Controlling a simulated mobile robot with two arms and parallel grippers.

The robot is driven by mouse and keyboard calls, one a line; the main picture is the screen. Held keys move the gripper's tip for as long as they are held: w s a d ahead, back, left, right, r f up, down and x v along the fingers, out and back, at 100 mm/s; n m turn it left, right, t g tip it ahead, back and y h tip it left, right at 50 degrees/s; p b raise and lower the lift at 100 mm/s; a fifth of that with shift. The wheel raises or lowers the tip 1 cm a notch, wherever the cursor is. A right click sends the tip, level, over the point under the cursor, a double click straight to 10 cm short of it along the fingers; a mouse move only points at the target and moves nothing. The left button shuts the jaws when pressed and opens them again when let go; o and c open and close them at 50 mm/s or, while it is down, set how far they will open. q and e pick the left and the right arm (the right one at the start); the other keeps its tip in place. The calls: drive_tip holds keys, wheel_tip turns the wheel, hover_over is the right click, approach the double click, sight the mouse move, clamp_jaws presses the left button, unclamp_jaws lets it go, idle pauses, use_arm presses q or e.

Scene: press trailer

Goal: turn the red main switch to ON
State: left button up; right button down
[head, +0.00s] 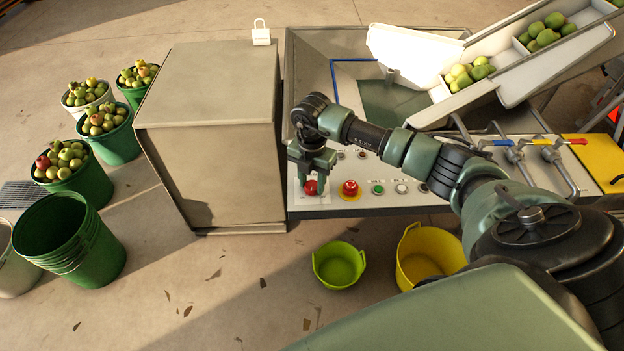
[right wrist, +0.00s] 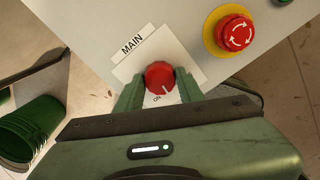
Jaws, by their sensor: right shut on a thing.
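The red main switch (head: 311,187) sits at the left end of the control panel (head: 345,203). In the right wrist view the red switch (right wrist: 159,74) has a white plate with "MAIN" above it and "ON" below it. A white mark on the knob points down and slightly right, close to the ON label. My right gripper (head: 312,180) is at the panel, with one finger on each side of the knob. In the right wrist view, the right gripper (right wrist: 160,86) is shut on the knob. My left gripper is not in view.
A red emergency stop on yellow (head: 350,188) stands right beside the switch, then a green button (head: 378,189) and a white one (head: 401,188). A metal cabinet (head: 207,95) stands close on the left. Green (head: 339,264) and yellow (head: 428,255) tubs stand below the panel.

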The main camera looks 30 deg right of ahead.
sight(312, 185)
drive_tip(key=m+p, duration=0.1)
drive_tip(key=m, duration=0.3)
drive_tip(key=shift+r, duration=0.15)
drive_tip(key=shift+m+p, duration=0.75)
drive_tip(key=shift+m, duration=0.85)
drive_tip(key=c, duration=0.9)
unclamp_jaws()
wheel_tip(312, 185, up, 8)
drive_tip(key=shift+f+b, duration=0.2)
drive_tip(key=shift+b, duration=0.4)
